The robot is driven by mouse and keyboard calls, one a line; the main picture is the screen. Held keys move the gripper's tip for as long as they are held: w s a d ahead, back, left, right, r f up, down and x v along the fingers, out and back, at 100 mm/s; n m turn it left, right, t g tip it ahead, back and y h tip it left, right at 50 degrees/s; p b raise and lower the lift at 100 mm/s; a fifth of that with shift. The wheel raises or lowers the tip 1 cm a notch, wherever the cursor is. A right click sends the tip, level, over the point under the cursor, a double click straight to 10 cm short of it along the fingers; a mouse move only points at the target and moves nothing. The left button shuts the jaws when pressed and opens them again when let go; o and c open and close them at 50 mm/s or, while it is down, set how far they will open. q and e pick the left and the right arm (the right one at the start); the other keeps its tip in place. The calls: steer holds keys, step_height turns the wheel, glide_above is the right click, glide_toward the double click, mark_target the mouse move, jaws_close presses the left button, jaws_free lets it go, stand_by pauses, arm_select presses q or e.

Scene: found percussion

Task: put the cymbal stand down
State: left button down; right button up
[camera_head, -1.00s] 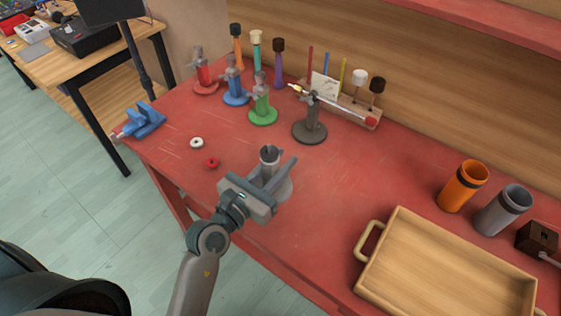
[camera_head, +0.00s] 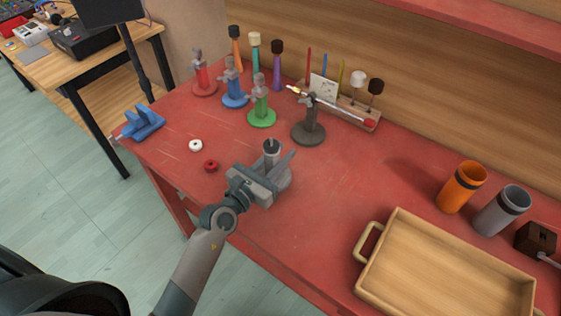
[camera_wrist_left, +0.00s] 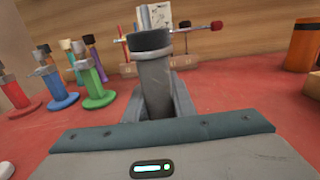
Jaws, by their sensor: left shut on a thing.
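The grey cymbal stand (camera_head: 271,149) is upright near the front of the red table, with a dark tip and a round base partly hidden by my gripper. My left gripper (camera_head: 272,167) is shut on its post. In the left wrist view the post of the stand (camera_wrist_left: 155,82) rises between the fingers (camera_wrist_left: 157,100). I cannot tell whether its base touches the table. My right gripper is not in view.
A dark stand (camera_head: 308,128) with a red-tipped rod across it is behind. Green (camera_head: 261,112), blue (camera_head: 235,92) and red (camera_head: 204,82) stands are back left. A wooden tray (camera_head: 374,243) is right. Bare tabletop lies between.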

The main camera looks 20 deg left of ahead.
arm_select(q)
step_height(320, 180, down, 2)
steer(key=shift+f, duration=0.55)
steer(key=c, duration=1.5)
jaws_free()
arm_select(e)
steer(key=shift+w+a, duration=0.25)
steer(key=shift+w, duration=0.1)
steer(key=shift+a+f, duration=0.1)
arm_select(q)
steer(key=shift+b+v, duration=0.3)
steer(key=shift+v, duration=0.5)
steer(key=b+v, duration=0.2)
steer(key=v, duration=0.7)
steer(key=shift+s+a, duration=0.15)
steer(key=shift+s, duration=0.2)
steer(key=shift+s+a, duration=0.15)
steer(key=shift+s, duration=0.15)
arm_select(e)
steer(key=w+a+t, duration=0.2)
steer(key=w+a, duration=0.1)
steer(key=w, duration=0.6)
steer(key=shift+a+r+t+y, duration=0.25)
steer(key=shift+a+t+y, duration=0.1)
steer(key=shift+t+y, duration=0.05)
